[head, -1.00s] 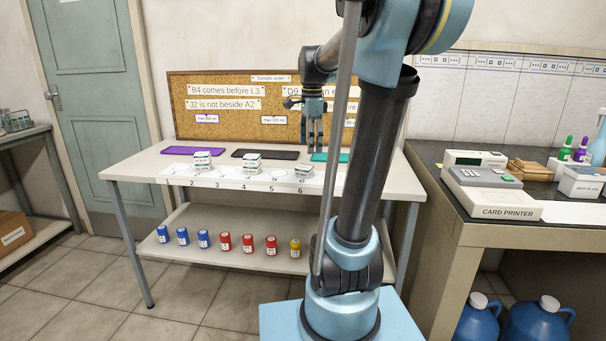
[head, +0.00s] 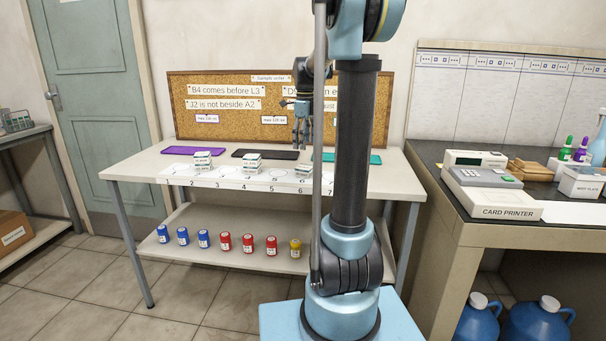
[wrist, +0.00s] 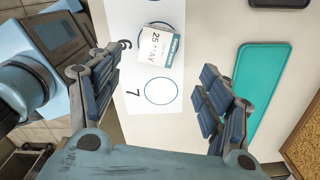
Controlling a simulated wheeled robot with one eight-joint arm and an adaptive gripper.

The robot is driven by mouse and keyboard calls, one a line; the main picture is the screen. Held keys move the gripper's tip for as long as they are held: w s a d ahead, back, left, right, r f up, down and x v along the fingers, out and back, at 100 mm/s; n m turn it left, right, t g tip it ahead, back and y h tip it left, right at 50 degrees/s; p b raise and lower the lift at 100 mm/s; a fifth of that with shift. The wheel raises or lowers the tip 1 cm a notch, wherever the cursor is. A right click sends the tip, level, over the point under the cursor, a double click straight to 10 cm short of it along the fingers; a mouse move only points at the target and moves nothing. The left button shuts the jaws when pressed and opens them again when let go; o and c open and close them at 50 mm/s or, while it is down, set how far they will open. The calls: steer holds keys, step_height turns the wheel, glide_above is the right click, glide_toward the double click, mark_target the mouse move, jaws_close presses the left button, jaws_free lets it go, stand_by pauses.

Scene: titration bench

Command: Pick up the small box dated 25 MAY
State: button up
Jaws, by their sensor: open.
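The small white box dated 25 MAY (wrist: 153,44) stands on the white numbered strip in the wrist view, with its date on the upper face and a teal-grey band on one side. It is over a circle beside the empty circle 7 (wrist: 160,91). My gripper (wrist: 165,72) is open and empty above the strip, its fingers spread to left and right; the box lies toward the far end of the gap, apart from the fingers. In the head view my gripper (head: 302,132) hangs over the back of the bench, above the white box near number 6 (head: 303,171).
Other small white boxes stand near numbers 2 (head: 202,161) and 4 (head: 251,162). Purple (head: 188,150), black (head: 265,154) and teal (wrist: 258,82) trays lie behind the strip. A cork board (head: 230,127) stands at the back. Coloured jars (head: 225,241) stand on the lower shelf.

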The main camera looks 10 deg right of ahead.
mark_target(305, 166)
step_height(305, 166, down, 11)
stand_by(0.7)
steer(key=c, duration=1.1)
